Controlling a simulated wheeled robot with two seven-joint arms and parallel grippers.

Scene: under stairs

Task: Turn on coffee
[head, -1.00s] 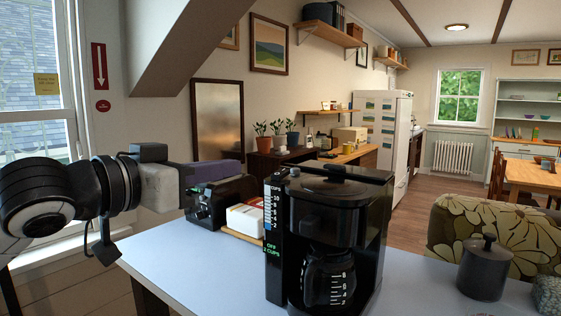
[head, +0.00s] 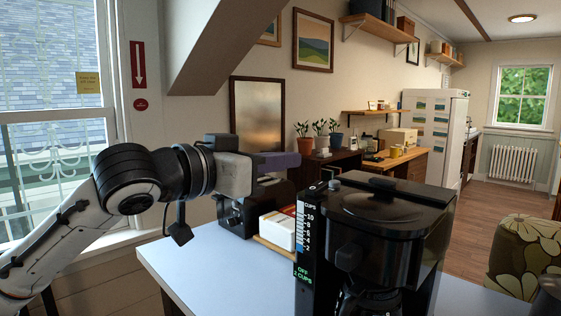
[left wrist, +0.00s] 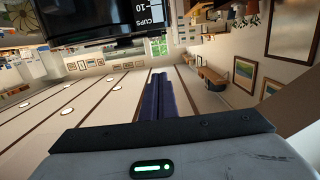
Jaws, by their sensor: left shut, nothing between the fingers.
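The black coffee maker (head: 400,215) stands upright on the pale table in the head view. Its front strip has a cup scale and a small green display (head: 303,272) reading "OFF 2 CUPS". The glass carafe under it is mostly cut off by the lower edge. The coffee maker also shows at the top of the left wrist view (left wrist: 125,18). My left gripper (head: 290,160) is shut and empty, its blue-purple fingers just left of the coffee maker's top and seemingly apart from it. The fingers also show in the left wrist view (left wrist: 157,98). My right gripper is out of view.
A white box (head: 278,232) and a dark appliance (head: 238,215) stand on the table (head: 210,265) behind and left of the coffee maker. A window and sloped ceiling are at the left. A flowered armchair (head: 527,255) is at the right.

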